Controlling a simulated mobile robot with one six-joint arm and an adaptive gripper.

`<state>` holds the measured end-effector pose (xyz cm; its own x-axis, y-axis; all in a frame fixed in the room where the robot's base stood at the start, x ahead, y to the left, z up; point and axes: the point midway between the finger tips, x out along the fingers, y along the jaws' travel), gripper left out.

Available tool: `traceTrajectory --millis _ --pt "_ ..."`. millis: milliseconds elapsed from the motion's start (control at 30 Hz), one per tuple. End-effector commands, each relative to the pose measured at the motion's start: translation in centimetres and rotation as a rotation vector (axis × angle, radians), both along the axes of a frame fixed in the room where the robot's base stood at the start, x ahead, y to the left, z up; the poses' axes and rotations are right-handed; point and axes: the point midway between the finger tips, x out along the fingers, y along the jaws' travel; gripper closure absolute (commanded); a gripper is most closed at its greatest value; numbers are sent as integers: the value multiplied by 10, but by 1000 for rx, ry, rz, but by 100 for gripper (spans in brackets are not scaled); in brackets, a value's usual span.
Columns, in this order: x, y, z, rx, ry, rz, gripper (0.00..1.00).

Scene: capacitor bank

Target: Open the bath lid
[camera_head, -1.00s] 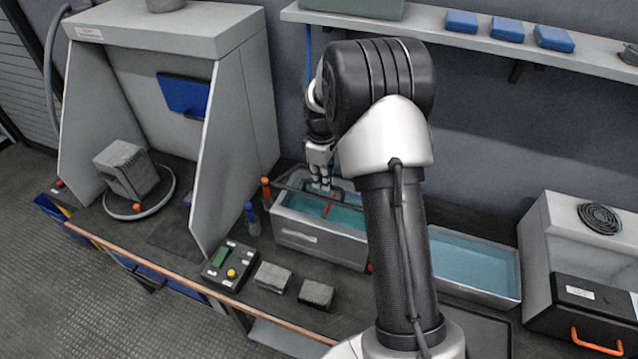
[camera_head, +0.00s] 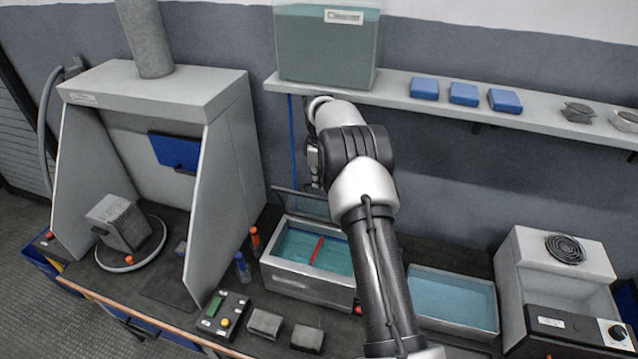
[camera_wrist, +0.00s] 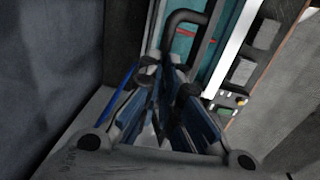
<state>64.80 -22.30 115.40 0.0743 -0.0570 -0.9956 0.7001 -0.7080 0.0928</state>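The bath (camera_head: 300,281) is a grey metal tank with blue-green liquid and a red bar (camera_head: 318,251) inside. Its lid (camera_head: 303,204) is a dark-framed clear panel, raised at the tank's back edge, so the top lies open. A black bent handle (camera_wrist: 187,18) on the lid shows in the wrist view. My gripper (camera_wrist: 168,80) is close to this handle, its fingertips just below it in the picture. Whether the fingers touch the handle, and how far apart they are, is unclear. In the head view my gripper is mostly hidden behind my arm, above the raised lid.
A second open bath (camera_head: 452,298) stands to the right. A shelf (camera_head: 400,101) with a large tank (camera_head: 327,50) and blue boxes (camera_head: 463,94) runs above. A fume hood (camera_head: 225,180) stands left. A control box (camera_head: 222,314) and grey blocks lie in front.

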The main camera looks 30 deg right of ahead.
Motion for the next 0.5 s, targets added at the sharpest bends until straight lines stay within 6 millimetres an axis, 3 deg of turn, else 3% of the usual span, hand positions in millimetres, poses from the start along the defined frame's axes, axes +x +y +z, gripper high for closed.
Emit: traceTrajectory --millis 33,467,500 --pt "-8 0 -22 11 33 -2 100" --pt "-7 0 -22 12 33 -3 100" --pt "-7 0 -22 13 32 -3 96"
